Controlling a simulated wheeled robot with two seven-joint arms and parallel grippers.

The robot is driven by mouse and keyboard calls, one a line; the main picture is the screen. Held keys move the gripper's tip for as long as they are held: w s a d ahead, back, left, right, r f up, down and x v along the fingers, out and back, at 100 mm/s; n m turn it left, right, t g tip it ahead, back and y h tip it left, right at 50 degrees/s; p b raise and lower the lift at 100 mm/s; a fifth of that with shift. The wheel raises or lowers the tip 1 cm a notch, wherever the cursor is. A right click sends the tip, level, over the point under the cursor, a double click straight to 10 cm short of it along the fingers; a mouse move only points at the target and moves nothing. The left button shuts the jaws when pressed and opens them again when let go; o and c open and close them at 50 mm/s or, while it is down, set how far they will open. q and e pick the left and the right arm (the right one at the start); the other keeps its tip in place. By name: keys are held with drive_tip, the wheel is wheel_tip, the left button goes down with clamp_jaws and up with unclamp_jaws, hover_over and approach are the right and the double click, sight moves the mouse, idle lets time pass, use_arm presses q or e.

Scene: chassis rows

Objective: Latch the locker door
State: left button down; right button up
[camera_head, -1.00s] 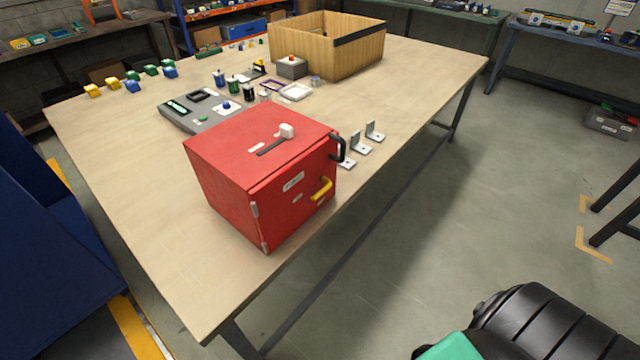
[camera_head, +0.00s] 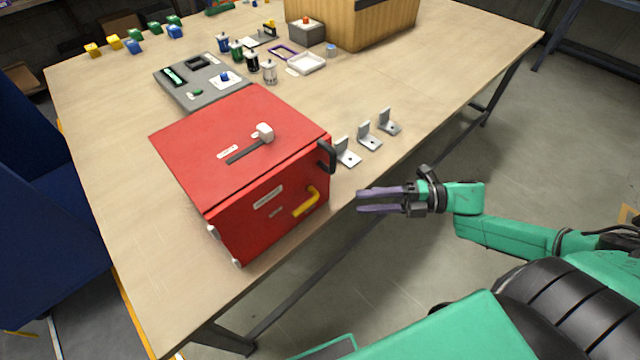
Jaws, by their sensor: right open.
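The red locker (camera_head: 230,140) stands near the table's front edge. Its door (camera_head: 262,222) faces the front right and looks shut or nearly so; a small gap cannot be ruled out. The door has a yellow handle (camera_head: 307,202), with hinges at its left edge. A black lever (camera_head: 326,156) sits at the upper right corner. A white knob (camera_head: 265,132) with a dark slot is on top. My right gripper (camera_head: 360,200) is open and empty, right of the locker and apart from the yellow handle, its fingers pointing left towards it. My left gripper is not in view.
Several metal brackets (camera_head: 368,137) stand on the table right of the locker. Behind it lie a grey panel (camera_head: 200,88), small canisters (camera_head: 253,62), coloured blocks and a wooden crate (camera_head: 385,22). The table's left side is mostly clear.

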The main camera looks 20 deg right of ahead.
approach(301, 207)
drive_tip(key=a, duration=0.2)
drive_tip(key=x, duration=0.5)
drive_tip(key=f+x, duration=0.1)
drive_tip(key=x, duration=0.1)
drive_tip(key=shift+w+d+p, duration=0.1)
drive_tip(key=shift+w+p, duration=0.2)
drive_tip(key=shift+w, duration=0.2)
drive_tip(key=shift+w+a+f, duration=0.1)
drive_tip(key=shift+a, duration=0.35)
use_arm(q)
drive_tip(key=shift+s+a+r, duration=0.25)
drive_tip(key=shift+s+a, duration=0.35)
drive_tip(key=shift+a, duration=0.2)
use_arm(e)
drive_tip(key=shift+d, duration=0.1)
drive_tip(key=shift+c, duration=0.3)
clamp_jaws()
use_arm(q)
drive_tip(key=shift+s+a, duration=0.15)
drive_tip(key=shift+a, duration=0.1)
